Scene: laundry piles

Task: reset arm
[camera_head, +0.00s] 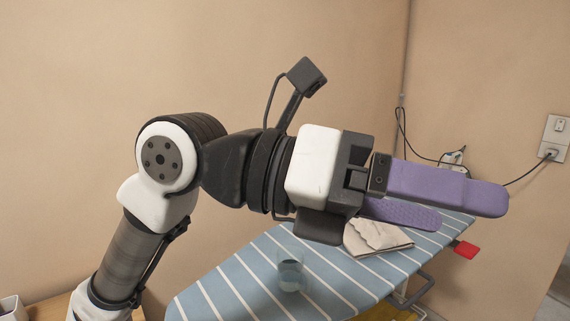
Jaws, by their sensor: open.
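My gripper (470,207) is at the right of the head view, its two purple fingers pointing right. The fingers are apart with a gap between them, and nothing shows between them. My arm rises from the lower left, bends at the elbow, and reaches right in the air. The gripper is above the far part of a blue-and-white striped ironing board (235,290). My wrist hides part of the board's back edge.
A clear glass (290,274) stands on the ironing board. A folded beige cloth (377,237) lies on the board beneath the fingers. A red item (466,250) is at its right end. Walls stand behind and at right, with an outlet (555,137) and cables.

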